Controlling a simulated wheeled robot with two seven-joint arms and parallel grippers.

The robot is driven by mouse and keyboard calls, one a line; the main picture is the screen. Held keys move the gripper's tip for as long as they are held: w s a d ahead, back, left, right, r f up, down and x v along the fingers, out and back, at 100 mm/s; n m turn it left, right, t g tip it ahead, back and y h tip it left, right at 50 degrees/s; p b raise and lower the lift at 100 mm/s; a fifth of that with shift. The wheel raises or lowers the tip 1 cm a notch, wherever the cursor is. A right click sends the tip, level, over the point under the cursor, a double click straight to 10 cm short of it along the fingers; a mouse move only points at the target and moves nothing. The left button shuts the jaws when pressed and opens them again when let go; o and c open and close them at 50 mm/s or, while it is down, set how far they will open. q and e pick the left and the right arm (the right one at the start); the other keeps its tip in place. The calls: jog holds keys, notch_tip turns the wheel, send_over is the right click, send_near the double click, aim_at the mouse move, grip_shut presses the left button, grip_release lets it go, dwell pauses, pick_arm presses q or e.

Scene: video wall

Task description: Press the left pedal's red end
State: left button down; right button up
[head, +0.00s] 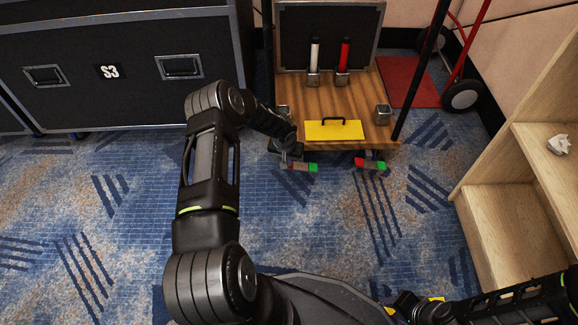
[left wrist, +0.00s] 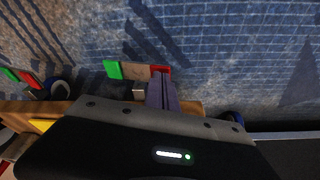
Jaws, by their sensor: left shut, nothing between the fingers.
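The left pedal (head: 303,167) lies low at the front of the wooden cart, with a green end on the right and a red end on the left. In the left wrist view its green end (left wrist: 114,69) is clear, and its red end (left wrist: 160,70) is partly covered by my left gripper (left wrist: 161,92). That gripper is shut and empty, its fingertips at the red end; I cannot tell whether they touch. In the head view my left gripper (head: 287,158) is small and dark beside the pedal. My right gripper (head: 410,306) is at the bottom edge, its fingers unclear.
A second red-and-green pedal (head: 370,164) sits to the right. The cart (head: 360,92) carries a yellow plate with a handle (head: 334,130) and white and red levers. A black case (head: 120,70) stands left, wooden shelves (head: 510,200) right. Carpet between is open.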

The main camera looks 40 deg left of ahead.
dwell(0.3)
pick_arm(q)
jog(key=b+x, duration=0.3)
jog(key=shift+s+d+f, duration=0.15)
jog(key=shift+s+d, duration=0.05)
jog(key=shift+s, duration=0.1)
jog(key=shift+r+p, duration=0.4)
jog(key=s, duration=0.1)
jog(key=s+p, duration=0.1)
jog(key=s+d+r+p, duration=0.1)
jog(key=shift+r, duration=0.1)
